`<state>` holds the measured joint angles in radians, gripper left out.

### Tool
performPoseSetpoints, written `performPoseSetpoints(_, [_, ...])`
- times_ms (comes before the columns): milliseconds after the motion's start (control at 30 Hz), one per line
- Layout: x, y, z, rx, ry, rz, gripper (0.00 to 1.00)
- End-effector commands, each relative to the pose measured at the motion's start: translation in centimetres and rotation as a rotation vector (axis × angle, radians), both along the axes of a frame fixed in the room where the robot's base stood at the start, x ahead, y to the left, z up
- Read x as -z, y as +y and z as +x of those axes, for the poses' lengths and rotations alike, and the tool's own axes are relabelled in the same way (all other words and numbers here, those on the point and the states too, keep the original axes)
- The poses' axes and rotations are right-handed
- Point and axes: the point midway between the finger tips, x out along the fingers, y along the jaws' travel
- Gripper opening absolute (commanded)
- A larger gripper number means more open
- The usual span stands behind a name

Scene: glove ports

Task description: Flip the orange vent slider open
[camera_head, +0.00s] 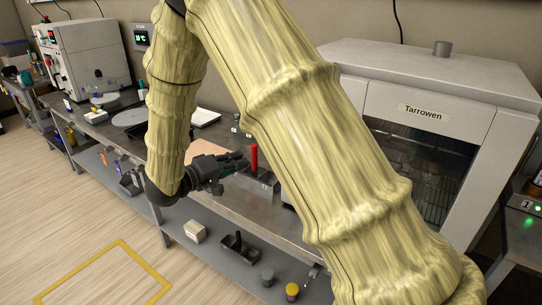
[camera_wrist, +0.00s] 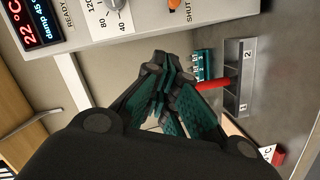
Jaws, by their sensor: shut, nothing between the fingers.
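In the wrist view, a small orange piece (camera_wrist: 173,3), likely the vent slider, shows at the top edge beside the printed word SHUT. Most of it is cut off, so its position cannot be told. It sits on a pale control panel (camera_wrist: 82,38) with a red-and-blue display and a round dial. My gripper (camera_wrist: 160,78) is shut and empty, its fingertips below the panel in the picture and apart from the orange piece. In the head view my gripper (camera_head: 238,163) is over the bench's front part. I cannot make out the slider there; my arm hides much of the middle.
A red cylinder (camera_head: 254,157) stands at a grey numbered block (camera_head: 262,182) close to my gripper; it also shows in the wrist view (camera_wrist: 214,83). The Tarrowen cabinet (camera_head: 449,92) stands at the right. A lower shelf (camera_head: 205,250) holds small items.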

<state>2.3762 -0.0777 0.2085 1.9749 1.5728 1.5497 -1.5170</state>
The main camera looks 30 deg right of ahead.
Motion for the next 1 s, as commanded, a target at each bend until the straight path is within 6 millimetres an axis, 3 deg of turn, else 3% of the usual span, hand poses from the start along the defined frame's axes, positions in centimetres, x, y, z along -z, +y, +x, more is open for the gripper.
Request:
performPoseSetpoints(267, [0.1, -0.3, 0.0, 0.001, -0.001, 0.001, 0.0])
performPoseSetpoints(433, [0.2, -1.5, 0.2, 0.003, -0.001, 0.003, 0.0])
performPoseSetpoints(1000, [1.2, -10.4, 1.9, 0.003, 0.001, 0.003, 0.0])
